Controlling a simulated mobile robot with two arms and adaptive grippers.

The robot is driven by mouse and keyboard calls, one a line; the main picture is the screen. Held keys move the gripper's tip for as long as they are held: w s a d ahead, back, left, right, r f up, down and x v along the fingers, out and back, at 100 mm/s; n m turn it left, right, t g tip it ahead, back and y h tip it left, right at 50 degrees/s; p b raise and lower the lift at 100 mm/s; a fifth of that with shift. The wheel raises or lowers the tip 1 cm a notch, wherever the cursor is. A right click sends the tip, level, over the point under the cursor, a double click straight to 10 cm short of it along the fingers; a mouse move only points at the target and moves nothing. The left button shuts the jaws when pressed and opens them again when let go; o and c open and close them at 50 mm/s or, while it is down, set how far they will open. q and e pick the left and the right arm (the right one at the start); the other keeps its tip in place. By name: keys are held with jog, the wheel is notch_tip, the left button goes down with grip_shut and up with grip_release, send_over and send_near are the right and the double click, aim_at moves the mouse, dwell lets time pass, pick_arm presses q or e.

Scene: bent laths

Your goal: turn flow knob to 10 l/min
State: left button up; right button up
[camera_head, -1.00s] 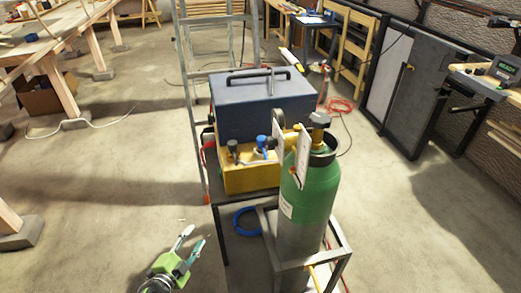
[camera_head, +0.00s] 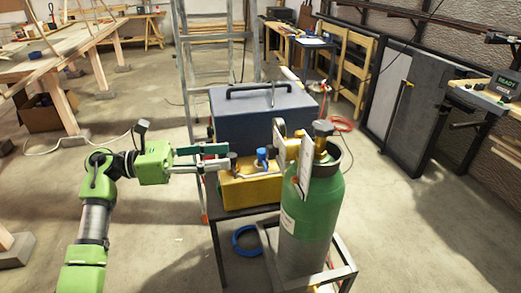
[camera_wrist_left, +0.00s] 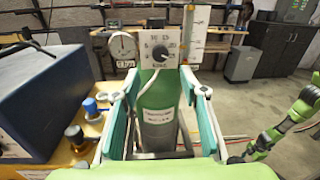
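A black round knob (camera_wrist_left: 160,53) sits on a white plate with printed numbers in the left wrist view, in front of the green gas cylinder (camera_wrist_left: 158,95). Its exact setting is too small to read. In the head view the plate (camera_head: 305,165) shows nearly edge-on beside the cylinder (camera_head: 312,210), and the knob's face cannot be made out. My left gripper (camera_head: 226,157) is open and empty, its fingers pointing right towards the plate, over the yellow unit. In the left wrist view the knob appears between and beyond the fingertips, apart from them.
A round gauge (camera_wrist_left: 123,48) sits left of the knob, a vertical flow tube plate (camera_wrist_left: 193,38) right. The yellow unit (camera_head: 250,190) with blue and dark knobs and the dark blue box (camera_head: 262,115) stand close by. A metal frame (camera_head: 345,272) surrounds the cylinder's base.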

aim_at(267, 152)
pick_arm(q)
jog(key=d+p, duration=0.1)
jog(key=d, duration=0.2)
jog(key=w+d, duration=0.1)
jog(key=d, duration=0.2)
jog(key=d+p, duration=0.1)
jog(key=d, duration=0.2)
jog(key=shift+w+d+r+p, duration=0.1)
jog(key=shift+w+d+p, duration=0.05)
jog(key=shift+w+p, duration=0.2)
jog(key=shift+w+d, duration=0.1)
jog(key=shift+d, duration=0.25)
jog(key=c, duration=1.1)
